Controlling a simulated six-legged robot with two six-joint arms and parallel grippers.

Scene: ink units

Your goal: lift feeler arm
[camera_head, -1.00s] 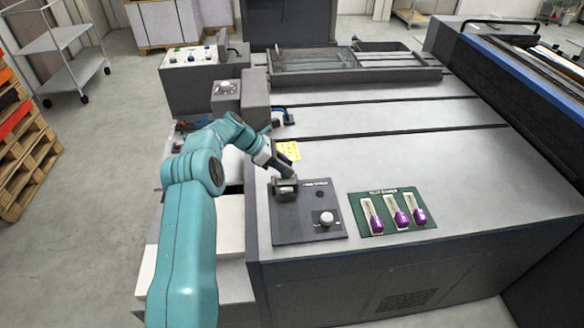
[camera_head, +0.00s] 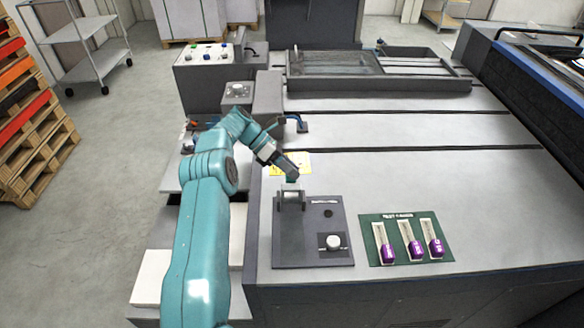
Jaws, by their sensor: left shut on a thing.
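The feeler arm (camera_head: 291,197) is a small grey lever on the dark panel (camera_head: 310,250) near the front left corner of the machine top. It stands raised, with a pale edge at its upper end. My left gripper (camera_head: 291,180), on the teal arm coming in from the left, is shut on the feeler arm at that upper end. The fingertips are small in the picture and the exact contact is hard to make out. My right gripper is not in view.
A round white knob (camera_head: 333,242) sits on the same panel. Right of it lies a green board (camera_head: 381,254) with purple-ended test gauges. A yellow note (camera_head: 306,163) lies behind the gripper. The grey machine top (camera_head: 500,205) is clear to the right.

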